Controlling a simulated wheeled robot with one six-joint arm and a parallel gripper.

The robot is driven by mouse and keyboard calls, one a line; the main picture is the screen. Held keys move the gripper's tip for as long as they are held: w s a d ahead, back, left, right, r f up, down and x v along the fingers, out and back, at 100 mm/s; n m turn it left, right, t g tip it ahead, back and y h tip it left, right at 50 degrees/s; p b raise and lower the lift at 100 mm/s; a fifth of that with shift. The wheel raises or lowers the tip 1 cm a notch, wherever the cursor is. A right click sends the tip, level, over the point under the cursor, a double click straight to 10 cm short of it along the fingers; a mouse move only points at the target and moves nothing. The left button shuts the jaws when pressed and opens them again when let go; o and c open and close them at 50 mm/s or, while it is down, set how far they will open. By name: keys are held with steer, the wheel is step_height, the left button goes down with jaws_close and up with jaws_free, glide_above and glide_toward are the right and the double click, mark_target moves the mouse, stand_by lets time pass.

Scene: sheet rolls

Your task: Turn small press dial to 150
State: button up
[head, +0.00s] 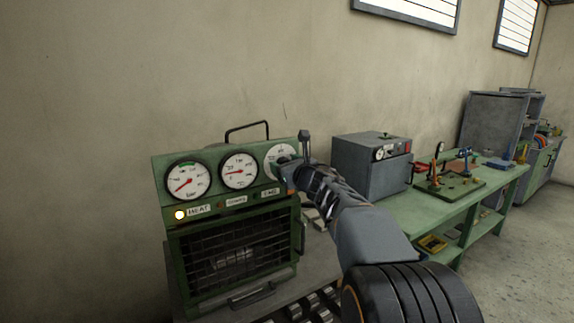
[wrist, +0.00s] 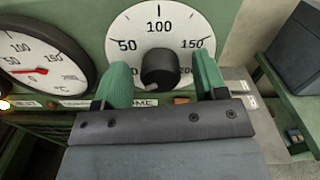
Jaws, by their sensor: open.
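A white dial (wrist: 157,20) with marks 50, 100, 150 and 200 fills the top middle of the wrist view. Its black round knob (wrist: 160,70) sits at the centre; I cannot make out where it points. In the head view, the dial (head: 279,152) is at the right end of the green machine's panel, partly hidden by my gripper. My gripper (wrist: 163,76) is open, its two green fingers on either side of the knob, with gaps visible on both sides. In the head view, my gripper (head: 292,172) is at the dial.
Two gauges with red needles, a left one (head: 187,181) and a middle one (head: 239,171), are on the same green machine (head: 160,210). A lit lamp (head: 180,215) is beside the HEAT label. A grey box (head: 365,168) stands on the green bench (head: 405,222) to the right.

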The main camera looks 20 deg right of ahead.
steer(key=shift+c, duration=0.5)
steer(key=c, duration=0.7)
steer(key=shift+d, duration=0.15)
steer(key=shift+c, duration=0.7)
steer(key=shift+m, duration=0.3)
